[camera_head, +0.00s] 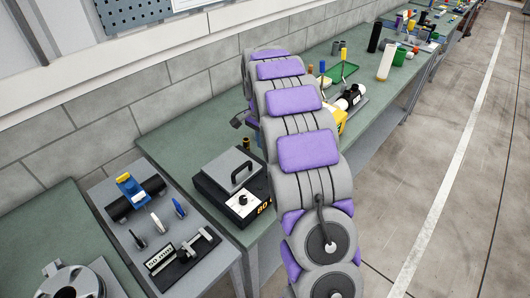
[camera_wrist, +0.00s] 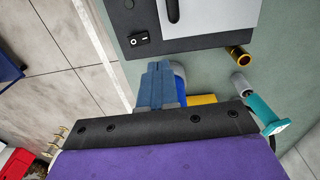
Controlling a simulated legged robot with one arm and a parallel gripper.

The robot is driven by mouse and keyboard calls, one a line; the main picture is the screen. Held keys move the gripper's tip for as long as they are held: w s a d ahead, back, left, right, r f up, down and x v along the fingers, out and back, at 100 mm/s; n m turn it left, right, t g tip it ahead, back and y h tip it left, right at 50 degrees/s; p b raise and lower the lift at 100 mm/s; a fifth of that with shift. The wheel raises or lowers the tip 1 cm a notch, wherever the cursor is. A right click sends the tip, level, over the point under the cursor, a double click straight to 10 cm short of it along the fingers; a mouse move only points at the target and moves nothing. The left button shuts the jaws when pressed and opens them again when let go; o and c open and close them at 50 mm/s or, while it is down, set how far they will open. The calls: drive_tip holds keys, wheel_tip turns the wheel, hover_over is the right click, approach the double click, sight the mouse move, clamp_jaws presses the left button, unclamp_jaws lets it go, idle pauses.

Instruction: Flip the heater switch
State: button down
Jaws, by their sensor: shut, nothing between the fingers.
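The heater (camera_head: 229,170) is a black box with a grey lid, a black handle, a white dial and an orange readout. It sits on the green bench, left of my arm in the head view. In the wrist view the heater (camera_wrist: 215,20) fills the top, and its small black rocker switch (camera_wrist: 139,39) with white marks shows on the dark face. My gripper (camera_wrist: 157,66) is shut and empty, its blue-grey fingertips just below the switch in the picture, apart from it. My arm hides the gripper in the head view, where I cannot make out the switch.
A brass cylinder (camera_wrist: 238,57) and a grey-tipped cylinder (camera_wrist: 240,83) stand near the gripper. Blue and yellow parts show behind the fingers. A grey panel (camera_head: 205,256) with clamps lies left of the heater. A block wall (camera_head: 75,150) runs behind the bench.

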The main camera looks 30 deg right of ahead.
drive_tip(key=r, duration=0.1)
drive_tip(key=w+r, duration=0.1)
drive_tip(key=shift+w+a+r, duration=0.1)
drive_tip(key=shift+r, duration=0.2)
idle(0.3)
drive_tip(key=s+a+r+n, duration=0.3)
drive_tip(key=s+a+r, duration=0.15)
drive_tip(key=s, duration=0.45)
drive_tip(key=s+a+r+n, duration=0.3)
drive_tip(key=s+a, duration=0.2)
drive_tip(key=s, duration=0.4)
drive_tip(key=s+a+f+n, duration=0.1)
drive_tip(key=s+a+n, duration=0.1)
drive_tip(key=s, duration=0.6)
drive_tip(key=s+a+f+n, duration=0.1)
drive_tip(key=s+a+n, duration=0.1)
drive_tip(key=s, duration=0.6)
drive_tip(key=s+a+f+n+g, duration=0.1)
drive_tip(key=s+n, duration=0.3)
drive_tip(key=s, duration=0.4)
drive_tip(key=shift+s+a+f, duration=0.15)
drive_tip(key=shift+a, duration=0.6)
